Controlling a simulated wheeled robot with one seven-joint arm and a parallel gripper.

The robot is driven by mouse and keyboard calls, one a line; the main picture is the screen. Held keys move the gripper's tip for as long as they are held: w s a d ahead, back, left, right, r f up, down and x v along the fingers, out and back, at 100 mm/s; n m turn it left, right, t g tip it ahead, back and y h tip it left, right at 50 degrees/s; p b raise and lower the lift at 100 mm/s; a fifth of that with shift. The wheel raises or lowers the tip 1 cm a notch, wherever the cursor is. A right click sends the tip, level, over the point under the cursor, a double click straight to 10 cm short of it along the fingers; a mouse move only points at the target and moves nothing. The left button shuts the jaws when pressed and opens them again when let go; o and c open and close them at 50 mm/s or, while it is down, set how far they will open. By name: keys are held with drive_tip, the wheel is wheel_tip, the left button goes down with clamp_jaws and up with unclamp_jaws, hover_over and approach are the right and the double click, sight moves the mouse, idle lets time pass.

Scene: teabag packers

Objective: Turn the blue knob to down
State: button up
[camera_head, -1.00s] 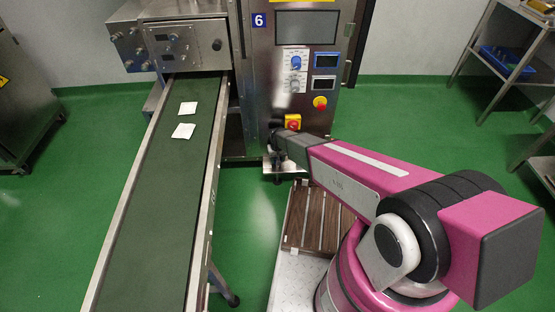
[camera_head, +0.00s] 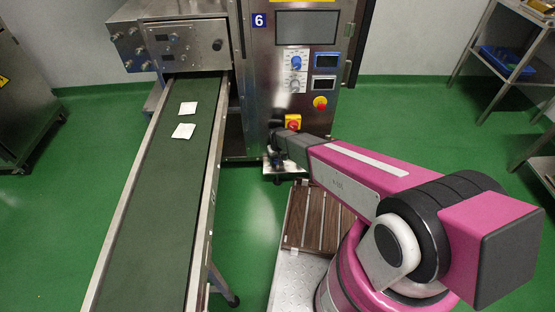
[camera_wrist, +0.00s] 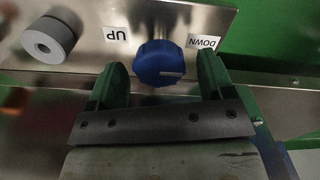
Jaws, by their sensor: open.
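The blue knob (camera_wrist: 152,58) shows in the wrist view on a metal panel, with a pale line on its face pointing to the right. A label reading UP (camera_wrist: 116,35) is to its upper left and a label reading DOWN (camera_wrist: 204,42) to its right. My gripper (camera_wrist: 161,72) is open, with one finger on each side of the knob. The right finger is close to the DOWN label; I cannot tell whether either finger touches the knob. In the head view my gripper (camera_head: 277,164) is low beside the machine, and this knob cannot be made out there.
A grey round knob (camera_wrist: 49,40) sits left of the blue one. In the head view, the machine (camera_head: 259,90) has another blue dial (camera_head: 296,62) and red-and-yellow switches. A conveyor (camera_head: 160,200) with two teabag packets runs at left. A metal shelf (camera_head: 505,80) stands at right.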

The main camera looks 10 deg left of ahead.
sight(277, 159)
wheel_tip(277, 159, up, 8)
drive_tip(key=shift+f, duration=0.25)
idle(0.7)
